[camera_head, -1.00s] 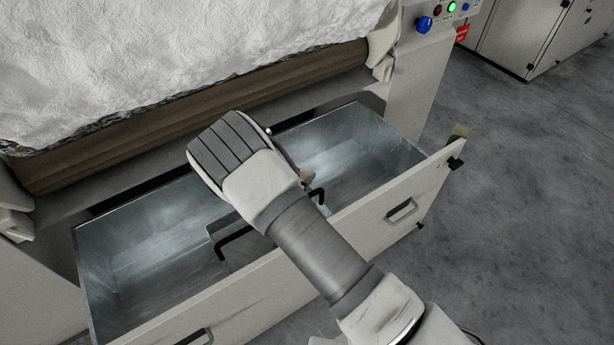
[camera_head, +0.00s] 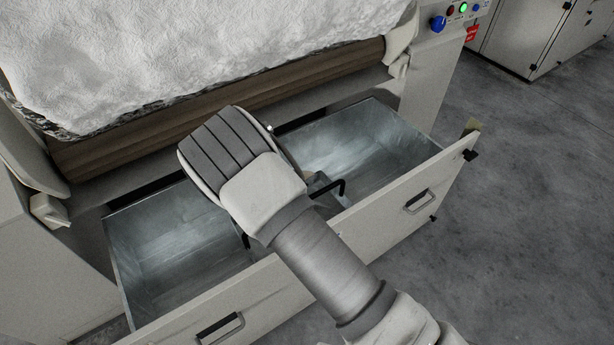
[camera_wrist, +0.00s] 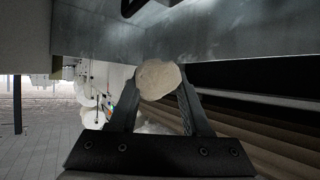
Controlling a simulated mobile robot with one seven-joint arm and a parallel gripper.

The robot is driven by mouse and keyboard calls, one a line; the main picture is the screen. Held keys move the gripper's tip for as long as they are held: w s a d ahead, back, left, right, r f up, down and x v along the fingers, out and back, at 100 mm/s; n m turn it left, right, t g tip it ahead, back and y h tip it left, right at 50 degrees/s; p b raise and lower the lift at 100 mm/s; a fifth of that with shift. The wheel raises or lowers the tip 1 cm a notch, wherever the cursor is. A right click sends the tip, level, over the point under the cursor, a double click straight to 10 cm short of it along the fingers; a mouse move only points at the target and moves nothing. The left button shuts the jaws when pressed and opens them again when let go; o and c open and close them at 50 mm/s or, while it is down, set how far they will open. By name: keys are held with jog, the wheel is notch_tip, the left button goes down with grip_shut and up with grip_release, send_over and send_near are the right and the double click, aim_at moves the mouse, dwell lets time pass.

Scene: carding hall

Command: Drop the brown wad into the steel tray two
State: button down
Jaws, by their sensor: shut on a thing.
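My gripper (camera_wrist: 158,98) is shut on a pale brown, rounded wad (camera_wrist: 157,78), held between both fingertips in the wrist view. The drawer holds bright steel trays: a left one (camera_head: 165,235) and a right one (camera_head: 375,150), both looking empty where visible. I see no numbers, so I cannot tell which is tray two. Steel wall (camera_wrist: 225,30) shows just beyond the wad in the wrist view; I cannot tell whether they touch.
Black bent handles (camera_head: 340,188) stand at the inner ends of the trays. The drawer's pale front (camera_head: 300,275) runs below my arm. A brown roll (camera_head: 200,115) under white fibre (camera_head: 180,50) overhangs the back edge. Grey floor (camera_head: 530,180) is clear at right.

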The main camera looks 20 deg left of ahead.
jog(key=shift+s+a+r, duration=0.1)
jog(key=shift+s+a, duration=0.05)
jog(key=shift+s, duration=0.15)
notch_tip(320, 180, down, 6)
jog(key=b, duration=0.4)
jog(key=shift+b, duration=0.3)
